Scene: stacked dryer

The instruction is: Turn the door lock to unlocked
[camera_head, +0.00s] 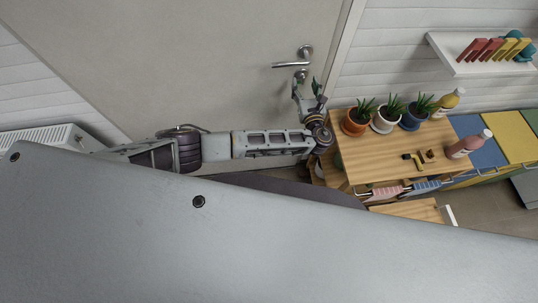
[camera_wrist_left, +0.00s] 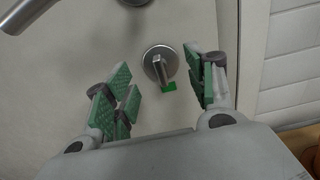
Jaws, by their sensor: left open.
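The door lock (camera_wrist_left: 157,62) is a round metal plate with a small thumb-turn on the light grey door (camera_head: 200,60). In the left wrist view the turn piece points down, slightly tilted to the right, and a green mark shows at its lower end. In the head view the lock (camera_head: 302,75) is small, just below the lever handle (camera_head: 290,65). My left gripper (camera_head: 310,90) is open at the lock. In the wrist view its green-padded fingers stand on either side of the turn piece, with visible gaps. My right gripper is out of view.
The lever handle (camera_wrist_left: 22,14) is close above the lock, at upper left in the wrist view. A wooden table (camera_head: 375,165) with potted plants (camera_head: 384,118) and bottles (camera_head: 468,145) stands right of my left gripper. A radiator (camera_head: 45,138) is at the left wall.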

